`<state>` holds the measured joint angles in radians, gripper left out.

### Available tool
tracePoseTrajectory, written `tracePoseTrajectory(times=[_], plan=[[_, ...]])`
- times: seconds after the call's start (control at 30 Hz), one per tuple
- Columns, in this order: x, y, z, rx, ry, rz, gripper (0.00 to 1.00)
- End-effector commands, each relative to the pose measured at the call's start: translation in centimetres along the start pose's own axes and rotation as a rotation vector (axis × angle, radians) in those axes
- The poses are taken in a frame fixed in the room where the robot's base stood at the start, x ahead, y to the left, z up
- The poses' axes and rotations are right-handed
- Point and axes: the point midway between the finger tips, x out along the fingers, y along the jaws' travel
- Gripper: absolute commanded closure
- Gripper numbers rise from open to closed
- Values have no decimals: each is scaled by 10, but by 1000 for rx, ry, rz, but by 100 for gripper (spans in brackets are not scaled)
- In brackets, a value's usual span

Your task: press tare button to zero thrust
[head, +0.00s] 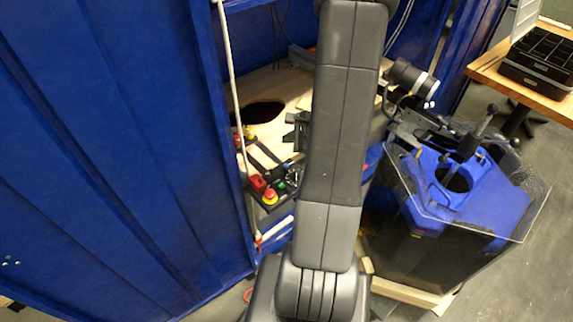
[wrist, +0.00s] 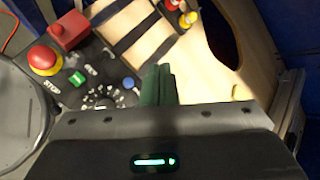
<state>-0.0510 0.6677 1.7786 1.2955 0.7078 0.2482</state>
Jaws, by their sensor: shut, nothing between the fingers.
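A black control panel (head: 272,186) shows left of my arm in the head view. In the wrist view the panel (wrist: 62,97) carries a red stop button (wrist: 43,59), a green button (wrist: 77,78), a dial (wrist: 101,98) with white marks and a small blue button (wrist: 128,83). I cannot read a tare label on any of them. My gripper (wrist: 157,72) is shut and empty, its dark green fingers just right of the blue button in the picture. I cannot tell their height above the panel. My arm hides part of the bench in the head view.
A red box (wrist: 69,29) stands on the panel. The wooden bench (wrist: 225,75) has a dark round hole beyond the fingers. Blue walls (head: 120,120) enclose the bench. A blue tank with a clear cover (head: 480,200) stands at the right.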

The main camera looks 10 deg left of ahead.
Motion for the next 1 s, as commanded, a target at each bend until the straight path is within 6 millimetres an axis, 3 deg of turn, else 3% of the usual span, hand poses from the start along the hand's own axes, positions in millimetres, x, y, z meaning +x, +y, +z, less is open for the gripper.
tracePoseTrajectory(times=[0.27,0.7,1.0], plan=[[14,10,-10,2,0,1,100],[56,40,-41,0,0,0,100],[61,45,-45,0,0,0,100]])
